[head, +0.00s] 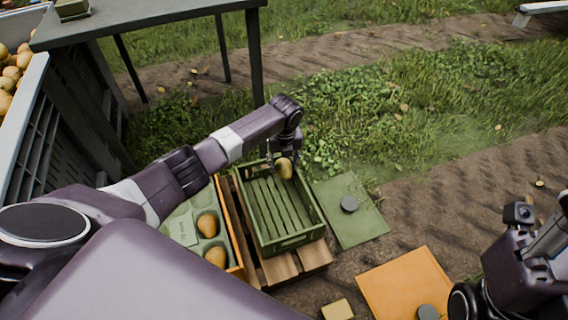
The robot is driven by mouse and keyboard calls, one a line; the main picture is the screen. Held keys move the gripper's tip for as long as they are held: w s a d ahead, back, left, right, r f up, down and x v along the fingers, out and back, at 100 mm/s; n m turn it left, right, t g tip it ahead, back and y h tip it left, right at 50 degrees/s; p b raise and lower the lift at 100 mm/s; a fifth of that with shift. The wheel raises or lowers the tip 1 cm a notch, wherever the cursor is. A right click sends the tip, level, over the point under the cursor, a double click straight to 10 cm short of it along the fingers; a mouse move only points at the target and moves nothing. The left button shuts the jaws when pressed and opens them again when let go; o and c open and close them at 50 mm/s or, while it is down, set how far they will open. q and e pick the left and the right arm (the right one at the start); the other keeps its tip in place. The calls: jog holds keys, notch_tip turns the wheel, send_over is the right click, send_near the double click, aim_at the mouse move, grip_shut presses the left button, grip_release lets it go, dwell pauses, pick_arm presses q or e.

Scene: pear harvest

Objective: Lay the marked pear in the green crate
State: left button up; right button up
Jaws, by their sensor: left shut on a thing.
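The green crate (287,241) is slatted and stands on wooden boards in the middle of the view. It looks empty inside. My left gripper (279,163) is over the far end of the crate and shut on a yellow-brown pear (284,168). The pear hangs at or just above the crate's far rim; I cannot tell whether it touches. No mark on the pear can be made out from here. My right arm shows at the right edge, but its fingertips are not in view.
An orange box with a green tray (183,229) holding pears (207,225) stands left of the crate. A green lid (348,210) and an orange lid (405,287) lie on the ground to the right. A table (150,14) and a large pear bin (28,95) stand at the back left.

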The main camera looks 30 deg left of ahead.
aim_at(283, 170)
pick_arm(q)
jog(key=o, duration=1.4)
jog(key=shift+s+a+f, duration=0.15)
jog(key=shift+s+f, duration=0.2)
jog(key=shift+f, duration=0.2)
jog(key=shift+c, duration=0.2)
jog(key=shift+w+r, duration=0.1)
jog(key=shift+r, duration=0.05)
jog(key=shift+r, duration=0.5)
notch_tip(283, 170, up, 11)
jog(key=s, duration=0.1)
jog(key=shift+d, duration=0.45)
